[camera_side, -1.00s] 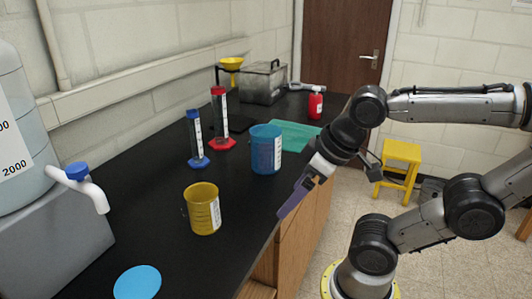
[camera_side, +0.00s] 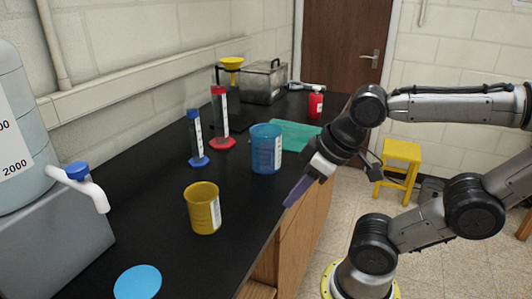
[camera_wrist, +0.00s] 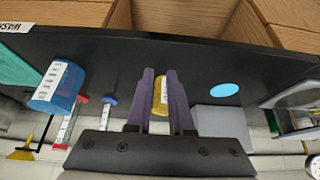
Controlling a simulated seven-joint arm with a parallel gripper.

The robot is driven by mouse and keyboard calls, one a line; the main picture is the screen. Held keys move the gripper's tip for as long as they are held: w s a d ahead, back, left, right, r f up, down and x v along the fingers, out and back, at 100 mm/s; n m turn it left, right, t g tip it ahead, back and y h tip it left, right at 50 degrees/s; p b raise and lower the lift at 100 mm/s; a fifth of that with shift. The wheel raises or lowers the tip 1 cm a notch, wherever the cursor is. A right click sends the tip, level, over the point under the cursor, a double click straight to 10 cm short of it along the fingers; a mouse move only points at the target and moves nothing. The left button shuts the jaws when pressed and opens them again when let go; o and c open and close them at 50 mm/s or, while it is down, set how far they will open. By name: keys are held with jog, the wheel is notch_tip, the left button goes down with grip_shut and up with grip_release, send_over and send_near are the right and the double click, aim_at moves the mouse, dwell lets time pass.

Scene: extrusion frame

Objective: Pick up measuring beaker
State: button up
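A yellow measuring beaker (camera_side: 202,209) stands upright on the black bench, near the front. A blue measuring beaker (camera_side: 266,150) stands upright farther back, with a white label. My gripper (camera_side: 289,203) is at the bench's right edge, to the right of the yellow beaker and apart from both beakers. In the wrist view, the purple fingers of my gripper (camera_wrist: 160,72) are spread with nothing held. The yellow beaker (camera_wrist: 160,92) shows beyond the gap between them, partly hidden by the fingers. The blue beaker (camera_wrist: 57,88) is at the left there.
Blue-topped (camera_side: 196,138) and red-topped (camera_side: 221,117) cylinders stand behind the beakers. A blue disc (camera_side: 138,282) lies at the front. A grey block with a tank and spigot (camera_side: 88,187) is at left. The bench between the yellow beaker and the right edge is clear.

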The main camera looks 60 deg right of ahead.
notch_tip(320, 180, up, 10)
jog(key=n+g+h, duration=0.3)
jog(key=n+h, duration=0.1)
jog(key=n, duration=1.8)
send_over(252, 139)
jog(key=s+a, duration=0.2)
jog(key=a, duration=0.3)
jog(key=shift+g, duration=0.6)
jog(key=shift+w+d+r+x, duration=0.1)
jog(key=shift+w+d+x, duration=0.15)
jog(key=shift+x, duration=2.5)
jog(key=shift+w+d+r+x, duration=0.15)
jog(key=shift+d+x, duration=0.1)
jog(key=shift+x, duration=2.55)
jog(key=shift+w+d+r+x, duration=0.1)
jog(key=shift+w+d+x, duration=0.15)
jog(key=shift+x, duration=2.5)
grip_shut()
jog(key=shift+r, duration=0.1)
